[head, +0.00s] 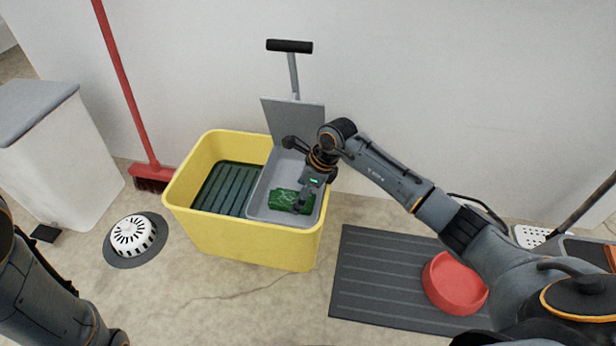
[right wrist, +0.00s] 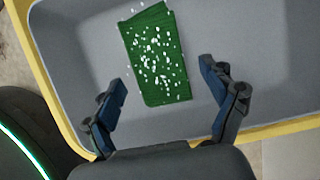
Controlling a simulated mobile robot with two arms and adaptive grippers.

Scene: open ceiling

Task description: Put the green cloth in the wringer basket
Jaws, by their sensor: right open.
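The green cloth (head: 281,199), speckled with white, lies in the grey wringer basket (head: 258,206) at the right end of the yellow bucket (head: 195,226). In the right wrist view the cloth (right wrist: 158,58) lies on the grey basket floor (right wrist: 215,35), apart from both fingers. My right gripper (head: 301,207) is above the basket, next to the cloth's right part in the head view. In the wrist view the right gripper (right wrist: 165,90) is open and empty, its fingers on either side of the cloth's near end. My left gripper is not visible; only part of my left arm shows.
A grey plate and black-handled lever (head: 290,46) rise behind the basket. A red broom (head: 152,172) and white bin (head: 60,150) stand left. A white floor drain (head: 134,235) is in front. A dark mat (head: 375,270) with a red bowl (head: 455,284) lies right.

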